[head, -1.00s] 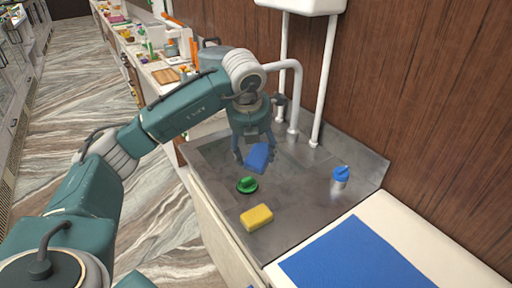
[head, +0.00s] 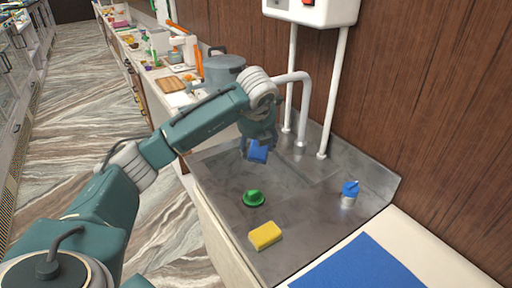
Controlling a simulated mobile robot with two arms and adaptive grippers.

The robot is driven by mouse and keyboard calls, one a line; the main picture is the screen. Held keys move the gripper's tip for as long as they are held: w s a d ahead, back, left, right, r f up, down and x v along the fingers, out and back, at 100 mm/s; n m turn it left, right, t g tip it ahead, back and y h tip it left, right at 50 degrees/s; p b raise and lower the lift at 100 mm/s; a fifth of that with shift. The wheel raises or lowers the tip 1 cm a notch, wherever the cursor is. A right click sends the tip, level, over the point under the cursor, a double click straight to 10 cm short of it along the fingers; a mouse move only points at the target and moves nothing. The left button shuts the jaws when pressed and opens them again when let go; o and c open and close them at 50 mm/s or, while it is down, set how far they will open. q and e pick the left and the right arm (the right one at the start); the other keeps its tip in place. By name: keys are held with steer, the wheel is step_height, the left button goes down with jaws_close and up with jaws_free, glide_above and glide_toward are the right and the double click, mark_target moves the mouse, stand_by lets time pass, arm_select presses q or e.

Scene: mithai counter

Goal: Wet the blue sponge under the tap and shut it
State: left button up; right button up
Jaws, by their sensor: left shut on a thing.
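The blue sponge (head: 258,152) is between the fingers of my left gripper (head: 257,150), which is shut on it. The gripper holds the sponge tilted over the back left part of the metal sink counter (head: 315,218). The white tap pipe (head: 303,105) rises behind the gripper, and its spout bends over toward my left wrist. The wrist hides the end of the spout, so I cannot tell if water runs. A white box with a red switch (head: 311,10) hangs on the wall above. My right gripper is not in view.
A green scrubber (head: 254,198), a yellow sponge (head: 265,235) and a blue-topped can (head: 349,194) stand on the metal counter. A blue mat (head: 362,266) lies on the pale counter at front right. A large pot (head: 222,70) stands behind my arm.

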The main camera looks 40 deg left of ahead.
arm_select(q)
steer(key=shift+w+a+f, duration=0.1)
steer(key=shift+w+a, duration=0.15)
steer(key=shift+w, duration=0.15)
steer(key=shift+w+a+f, duration=0.1)
steer(key=shift+w+a, duration=0.15)
steer(key=shift+w, duration=0.05)
steer(key=shift+w+a+f, duration=0.25)
steer(key=shift+w+a, duration=0.45)
steer(key=shift+w, duration=0.3)
steer(key=shift+w+a+f, duration=0.15)
steer(key=shift+w+a, duration=0.35)
steer(key=shift+w, duration=0.15)
steer(key=shift+w+a+f, duration=0.25)
steer(key=shift+w+a, duration=0.45)
steer(key=shift+w, duration=0.25)
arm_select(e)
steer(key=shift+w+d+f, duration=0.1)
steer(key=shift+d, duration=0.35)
